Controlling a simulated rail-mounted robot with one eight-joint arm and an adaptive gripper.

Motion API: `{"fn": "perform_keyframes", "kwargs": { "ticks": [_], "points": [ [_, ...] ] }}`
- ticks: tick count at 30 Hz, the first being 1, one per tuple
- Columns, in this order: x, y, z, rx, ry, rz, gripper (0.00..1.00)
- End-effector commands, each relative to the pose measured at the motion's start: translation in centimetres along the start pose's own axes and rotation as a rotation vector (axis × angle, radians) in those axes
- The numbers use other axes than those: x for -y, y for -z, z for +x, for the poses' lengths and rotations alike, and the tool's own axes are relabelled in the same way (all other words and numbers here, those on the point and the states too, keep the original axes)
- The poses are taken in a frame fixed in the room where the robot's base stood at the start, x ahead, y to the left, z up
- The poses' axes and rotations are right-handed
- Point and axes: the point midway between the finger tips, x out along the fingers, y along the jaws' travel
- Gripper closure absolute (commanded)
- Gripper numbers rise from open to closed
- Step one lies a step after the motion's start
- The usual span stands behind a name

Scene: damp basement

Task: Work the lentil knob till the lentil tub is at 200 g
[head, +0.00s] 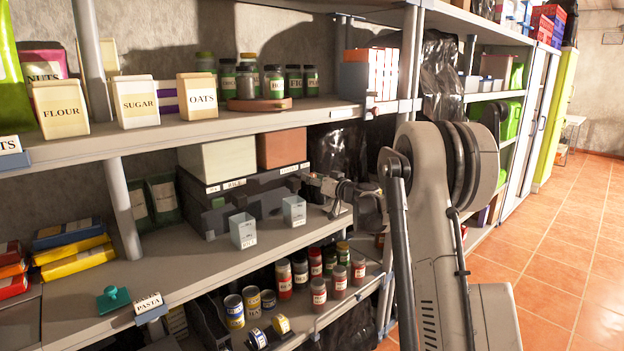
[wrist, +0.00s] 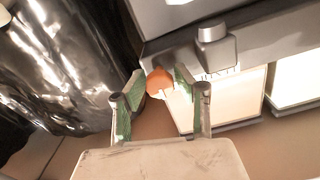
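The dark grey dispenser (head: 215,209) stands on the middle shelf under a pale hopper (head: 218,158) and a brown hopper (head: 282,148). A pale grey tub (head: 294,211) stands in front of its right half, beside a second tub (head: 243,231). Their fill and any weight reading are too small to read. My gripper (head: 313,184) is at the dispenser's right front, above and right of the right tub. In the wrist view my gripper (wrist: 161,76) has its fingertips on either side of a small orange piece (wrist: 159,82), possibly the lentil knob; contact is unclear. A lentil label is partly readable nearby.
Black plastic sheeting (wrist: 70,65) hangs close beside my gripper. Jars (head: 300,271) and cans (head: 234,311) fill the shelf below. A round brown tray (head: 259,104) with jars is on the shelf above.

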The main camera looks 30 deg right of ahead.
Motion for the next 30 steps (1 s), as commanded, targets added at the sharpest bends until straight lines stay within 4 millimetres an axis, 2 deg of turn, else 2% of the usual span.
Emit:
{"fn": "perform_keyframes", "kwargs": {
  "ticks": [1, 6, 17, 23, 30],
  "points": [
    [0.00, 0.00, -0.01, 0.000, 0.000, 0.000, 0.79],
    [0.00, 0.00, -0.02, 0.000, 0.000, 0.000, 1.00],
    [-0.02, -0.05, -0.02, 0.000, 0.000, 0.045, 1.00],
    [-0.05, -0.10, -0.01, 0.000, 0.000, 0.160, 1.00],
    [-0.07, -0.14, -0.03, 0.000, 0.000, 0.373, 1.00]
  ]
}}
